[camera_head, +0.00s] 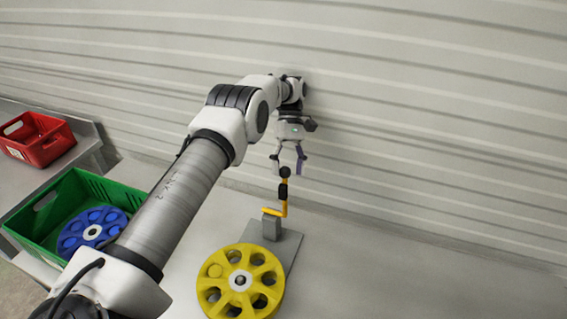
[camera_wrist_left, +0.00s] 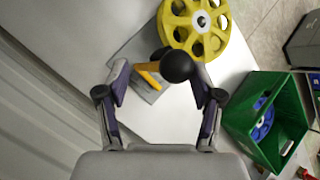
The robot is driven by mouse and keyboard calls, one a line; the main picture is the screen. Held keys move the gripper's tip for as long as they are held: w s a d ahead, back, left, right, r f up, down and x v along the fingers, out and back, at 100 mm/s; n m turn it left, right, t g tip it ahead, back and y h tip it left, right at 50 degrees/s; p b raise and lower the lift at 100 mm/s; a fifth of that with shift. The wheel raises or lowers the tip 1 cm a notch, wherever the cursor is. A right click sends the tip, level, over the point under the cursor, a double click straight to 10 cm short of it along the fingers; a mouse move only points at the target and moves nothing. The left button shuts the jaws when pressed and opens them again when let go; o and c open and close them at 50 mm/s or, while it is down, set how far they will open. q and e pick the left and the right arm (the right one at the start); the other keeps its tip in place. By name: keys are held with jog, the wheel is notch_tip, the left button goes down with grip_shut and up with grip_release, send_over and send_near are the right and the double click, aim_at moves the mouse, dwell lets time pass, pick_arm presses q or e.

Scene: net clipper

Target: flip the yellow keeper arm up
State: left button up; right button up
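The yellow keeper arm (camera_head: 284,208) is a bent yellow lever with a black grip and a round black knob (camera_head: 285,172) at its top. It stands upright from a grey block (camera_head: 271,226) on a grey base plate (camera_head: 290,246). My left gripper (camera_head: 287,164) is open, pointing down, with its fingertips around the height of the knob. In the left wrist view the knob (camera_wrist_left: 176,66) shows between the spread fingers (camera_wrist_left: 160,80), with no finger visibly touching it. A yellow spoked wheel (camera_head: 241,281) lies in front of the block. My right gripper is out of view.
A green crate (camera_head: 40,222) holding a blue spoked wheel (camera_head: 92,231) stands at the left. A red crate (camera_head: 36,138) is farther left. A ribbed wall (camera_head: 420,110) rises close behind my left gripper. The table right of the plate is clear.

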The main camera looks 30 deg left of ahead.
pick_arm(q)
notch_tip(320, 180, up, 10)
jog(key=shift+w+a, duration=0.15)
jog(key=shift+w, duration=0.1)
dwell(0.6)
jog(key=shift+r, duration=0.1)
jog(key=shift+s, duration=0.1)
